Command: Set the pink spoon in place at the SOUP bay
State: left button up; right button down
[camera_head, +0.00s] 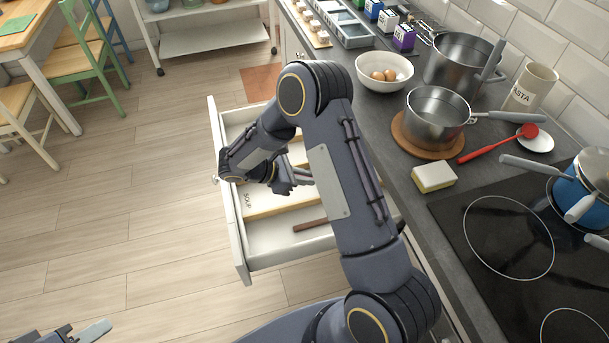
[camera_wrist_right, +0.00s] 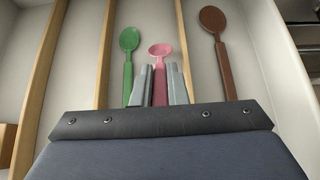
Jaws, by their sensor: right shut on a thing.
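The pink spoon (camera_wrist_right: 160,70) shows in the right wrist view, its handle between the two grey fingers of my right gripper (camera_wrist_right: 160,88), which is shut on it. In the head view my right gripper (camera_head: 300,180) is low over the open drawer (camera_head: 241,240), and the spoon is hidden there. In the wrist view a green spoon (camera_wrist_right: 129,60) is left of the pink one, between the same two dividers. My left gripper (camera_head: 85,332) is partly visible at the bottom left, away from the drawer; its opening is unclear.
A brown spoon (camera_wrist_right: 220,50) lies in the bay beyond the right divider (camera_wrist_right: 184,50). On the worktop are a sponge (camera_head: 433,177), a pot (camera_head: 437,115), a red spoon (camera_head: 500,143), a bowl of eggs (camera_head: 384,72) and the hob (camera_head: 510,240). The floor left of the drawer is clear.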

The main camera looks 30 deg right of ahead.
jog(key=c, duration=1.4)
grip_release()
jog(key=shift+o, duration=0.2)
jog(key=b+v, duration=0.1)
jog(key=v, duration=0.7)
jog(key=shift+s, duration=0.1)
